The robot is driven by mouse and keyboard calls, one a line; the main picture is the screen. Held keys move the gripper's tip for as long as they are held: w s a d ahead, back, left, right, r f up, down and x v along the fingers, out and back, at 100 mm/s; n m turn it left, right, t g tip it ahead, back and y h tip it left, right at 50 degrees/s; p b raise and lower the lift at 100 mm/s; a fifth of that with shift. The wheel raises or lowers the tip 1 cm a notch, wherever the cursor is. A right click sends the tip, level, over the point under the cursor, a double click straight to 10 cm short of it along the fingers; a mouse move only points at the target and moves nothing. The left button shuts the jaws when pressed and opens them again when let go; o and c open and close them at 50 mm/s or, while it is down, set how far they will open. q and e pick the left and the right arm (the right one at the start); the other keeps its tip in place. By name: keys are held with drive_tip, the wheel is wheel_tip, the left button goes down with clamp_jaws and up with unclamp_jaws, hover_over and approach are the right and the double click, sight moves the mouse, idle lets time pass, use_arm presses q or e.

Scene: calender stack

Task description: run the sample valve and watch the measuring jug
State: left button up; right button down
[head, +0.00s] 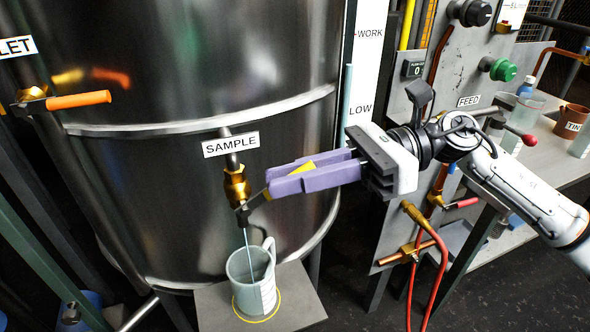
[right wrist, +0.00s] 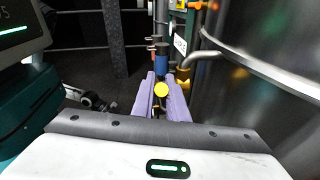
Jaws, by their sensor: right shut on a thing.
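The sample valve (head: 236,184) is a brass fitting on a pipe under the SAMPLE label on the steel tank. My right gripper (head: 275,182) has its purple fingers shut on the yellow valve handle (head: 302,168); the handle's yellow end (right wrist: 162,90) shows between the fingers in the right wrist view. A thin pale stream (head: 247,242) falls from the valve's spout into the measuring jug (head: 243,280). The jug is pale, handled and upright below the spout. Its liquid level is hard to make out. My left gripper is not in view.
The jug stands in a yellow ring on a grey shelf (head: 300,300). The tank (head: 190,90) curves behind it. An orange-handled outlet valve (head: 78,100) is at left. A FEED panel (head: 448,75), red hose (head: 440,275) and bench with bottles are at right.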

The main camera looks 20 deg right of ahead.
drive_tip(key=shift+r, duration=0.15)
idle(0.3)
drive_tip(key=c, duration=1.7)
unclamp_jaws()
drive_tip(key=shift+c, duration=0.2)
drive_tip(key=shift+d, duration=0.4)
drive_tip(key=s+d+r+b, duration=0.1)
drive_tip(key=d+b, duration=0.1)
drive_tip(key=d, duration=0.7)
drive_tip(key=shift+r, duration=0.35)
drive_tip(key=shift+s, duration=0.1)
